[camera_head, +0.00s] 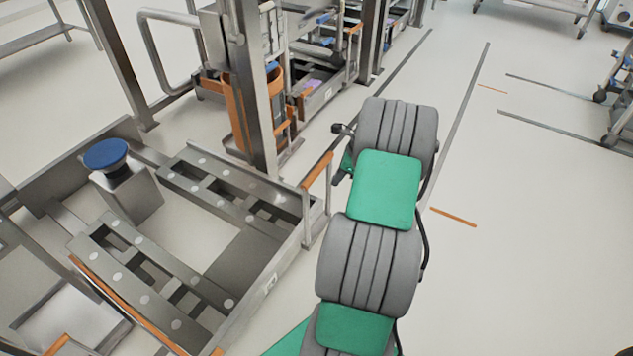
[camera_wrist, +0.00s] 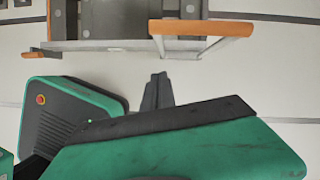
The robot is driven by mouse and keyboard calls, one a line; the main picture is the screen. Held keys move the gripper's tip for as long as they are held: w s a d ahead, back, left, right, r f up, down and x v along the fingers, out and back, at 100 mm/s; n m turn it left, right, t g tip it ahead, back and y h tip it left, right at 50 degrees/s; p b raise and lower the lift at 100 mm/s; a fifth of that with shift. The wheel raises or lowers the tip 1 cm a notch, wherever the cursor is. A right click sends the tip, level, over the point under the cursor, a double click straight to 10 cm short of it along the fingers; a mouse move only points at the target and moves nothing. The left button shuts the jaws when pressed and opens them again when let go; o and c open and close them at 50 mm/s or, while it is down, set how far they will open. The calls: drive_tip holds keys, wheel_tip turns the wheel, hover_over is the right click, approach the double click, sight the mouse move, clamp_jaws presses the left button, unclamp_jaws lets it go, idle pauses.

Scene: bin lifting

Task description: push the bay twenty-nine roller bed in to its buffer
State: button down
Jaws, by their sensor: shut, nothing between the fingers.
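A grey metal roller bed (camera_head: 245,290) with pale round studs along its rails lies low at the left of the head view. An orange-topped handle (camera_head: 318,172) stands at its right end. A white label (camera_head: 270,282) on its side is too small to read, so I cannot confirm the bay number. In the wrist view, an orange handle (camera_wrist: 203,27) crosses a metal frame (camera_wrist: 100,45) at the top. My gripper (camera_wrist: 158,77) is shut and empty, pointing toward that frame with floor between them. In the head view my arm mostly hides the gripper.
A blue-topped post (camera_head: 107,154) rises beside the bed. A steel upright (camera_head: 250,90) and an orange cylindrical frame (camera_head: 240,110) stand behind it. More bays continue at the back. Clear floor (camera_head: 520,230) lies right of my arm; carts stand at the far right.

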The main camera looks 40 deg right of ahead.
drive_tip(key=w+a+f+b, duration=0.3)
drive_tip(key=w+f+b, duration=0.2)
drive_tip(key=f, duration=0.4)
drive_tip(key=shift+w+a+f+m, duration=0.15)
drive_tip(key=shift+w+f+m, duration=0.15)
drive_tip(key=shift+w, duration=0.4)
drive_tip(key=shift+w+r, duration=0.1)
